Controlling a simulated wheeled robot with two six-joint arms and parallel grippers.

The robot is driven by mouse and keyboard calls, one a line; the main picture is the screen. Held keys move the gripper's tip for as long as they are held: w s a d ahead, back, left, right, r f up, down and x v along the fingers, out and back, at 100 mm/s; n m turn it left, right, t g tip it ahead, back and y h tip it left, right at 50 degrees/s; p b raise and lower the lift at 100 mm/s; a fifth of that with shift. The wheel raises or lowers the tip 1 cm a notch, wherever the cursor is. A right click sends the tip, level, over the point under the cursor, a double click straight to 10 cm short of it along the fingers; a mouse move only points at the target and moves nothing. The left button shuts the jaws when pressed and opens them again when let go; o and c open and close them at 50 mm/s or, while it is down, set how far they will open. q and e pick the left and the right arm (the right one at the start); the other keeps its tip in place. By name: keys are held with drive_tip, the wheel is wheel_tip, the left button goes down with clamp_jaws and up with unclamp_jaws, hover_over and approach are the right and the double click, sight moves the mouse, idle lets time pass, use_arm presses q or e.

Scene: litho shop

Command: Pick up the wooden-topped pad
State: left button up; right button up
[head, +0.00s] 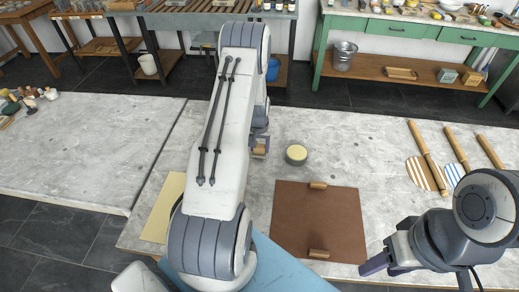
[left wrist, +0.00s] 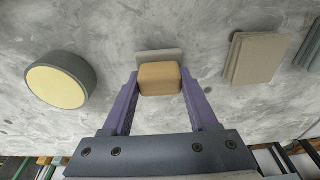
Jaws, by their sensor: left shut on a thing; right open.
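The wooden-topped pad (left wrist: 160,78) is a tan wooden block with a grey pad behind it in the left wrist view. My left gripper (left wrist: 157,84) is shut on it, one purple finger on each side of the wooden top. In the head view the pad (head: 260,150) shows as a small tan patch beside my left arm, mostly hidden. I cannot tell whether it touches the stone table. My right gripper (head: 372,266) is open and empty at the table's front edge, right of the brown board, and is partly hidden by its own arm.
A round grey tin with a pale yellow top (head: 296,154) stands close right of the pad. A brown board (head: 340,218) with two wooden bars lies nearer. Wooden rollers (head: 428,157) lie at the right. A stack of beige slabs (left wrist: 257,57) shows in the wrist view.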

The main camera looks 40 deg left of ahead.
sight(262, 146)
use_arm(q)
drive_tip(key=r, duration=0.2)
drive_tip(key=d+r+b, duration=0.1)
drive_tip(key=shift+d+r, duration=0.15)
drive_tip(key=shift+r, duration=0.25)
drive_tip(key=s+d+r+b, duration=0.2)
drive_tip(key=d+r, duration=0.4)
drive_tip(key=d, duration=0.4)
drive_tip(key=shift+r+b, duration=0.15)
drive_tip(key=shift+b, duration=0.2)
drive_tip(key=shift+d, duration=0.1)
drive_tip(key=o, duration=0.5)
drive_tip(key=c, duration=0.3)
